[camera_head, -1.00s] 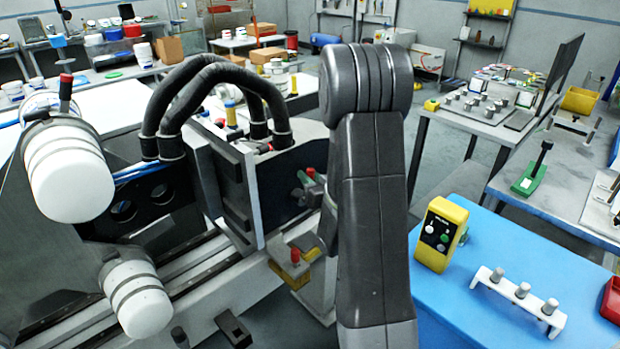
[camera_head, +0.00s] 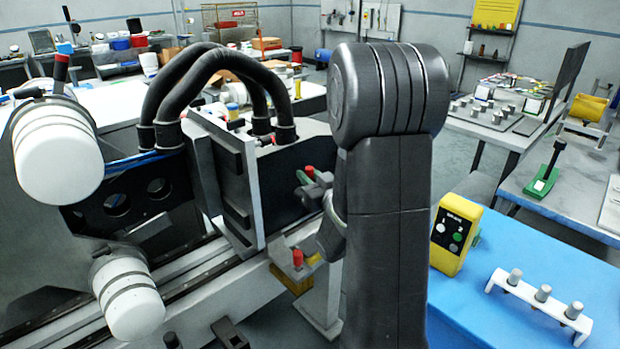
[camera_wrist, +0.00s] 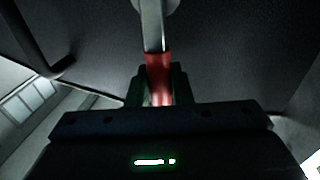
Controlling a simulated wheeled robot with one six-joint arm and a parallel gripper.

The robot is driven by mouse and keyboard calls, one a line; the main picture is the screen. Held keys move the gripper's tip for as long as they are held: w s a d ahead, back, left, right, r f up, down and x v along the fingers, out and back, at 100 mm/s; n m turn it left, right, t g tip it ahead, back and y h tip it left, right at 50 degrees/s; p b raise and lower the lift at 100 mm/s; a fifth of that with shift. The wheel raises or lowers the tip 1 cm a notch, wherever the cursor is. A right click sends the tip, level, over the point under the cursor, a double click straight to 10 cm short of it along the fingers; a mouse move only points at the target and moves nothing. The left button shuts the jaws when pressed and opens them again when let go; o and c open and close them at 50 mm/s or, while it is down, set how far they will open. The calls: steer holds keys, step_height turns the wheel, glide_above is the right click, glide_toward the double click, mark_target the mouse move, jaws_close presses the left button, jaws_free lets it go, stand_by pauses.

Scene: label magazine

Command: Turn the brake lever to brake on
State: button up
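In the wrist view, the brake lever has a bright metal shaft (camera_wrist: 152,28) running down from a round hub at the top edge to a red grip (camera_wrist: 158,68). My gripper (camera_wrist: 160,82) has its dark fingers on both sides of the red grip, with no clear gap showing, so it looks shut on it. In the head view, a small red-tipped part (camera_head: 310,171) shows at the dark machine housing beside my arm. My arm hides most of the gripper and the lever there, so the lever's angle cannot be told from that view.
A second red knob (camera_head: 297,259) stands on a yellow block below the housing. To the right, a yellow button box (camera_head: 452,240) and a white rack (camera_head: 540,300) with metal pegs stand on a blue table (camera_head: 580,272). Thick black hoses (camera_head: 180,90) arch over the machine at left.

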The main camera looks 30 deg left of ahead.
steer(key=o, duration=0.4)
steer(key=shift+s, duration=0.1)
steer(key=b+v, duration=0.2)
steer(key=v, duration=1.1)
steer(key=shift+s+d, duration=0.2)
steer(key=shift+d, duration=0.15)
steer(key=shift+f, duration=0.1)
steer(key=p+x, duration=0.2)
steer(key=x, duration=1.2)
